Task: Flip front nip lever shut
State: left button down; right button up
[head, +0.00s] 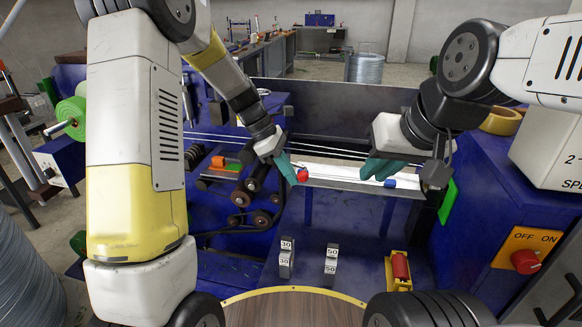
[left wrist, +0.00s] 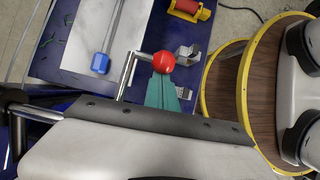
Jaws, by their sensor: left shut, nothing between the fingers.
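A lever with a red ball knob (head: 302,175) stands at the left end of the white plate in the head view. In the left wrist view the red ball (left wrist: 164,62) sits on a bent metal rod (left wrist: 127,72). My left gripper (head: 293,172) has its teal fingers shut and empty, with the tips at the red ball; I cannot tell whether they touch. The teal fingers also show just below the ball in the left wrist view (left wrist: 163,90). My right gripper (head: 374,172) hangs over the plate's right part; its finger gap is unclear. A blue knob (head: 389,183) is beside it.
White plate (head: 340,175) on the blue machine, with wires running behind it. Numbered weights (head: 331,258) and a red roller in a yellow bracket (head: 400,268) stand on the lower blue deck. An OFF/ON box (head: 528,250) is at right. Rollers (head: 240,197) lie left of my left gripper.

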pick_arm(q)
jog(key=shift+d+r+h, duration=0.1)
jog(key=shift+r+h, duration=0.15)
jog(key=shift+h, duration=0.05)
notch_tip(320, 180, up, 2)
jog(key=h, duration=0.3)
jog(key=shift+r+g, duration=0.2)
jog(key=shift+g, duration=0.2)
dwell(0.5)
notch_tip(320, 180, down, 4)
jog(key=a, duration=0.2)
jog(key=v, duration=1)
jog(key=shift+f, duration=0.1)
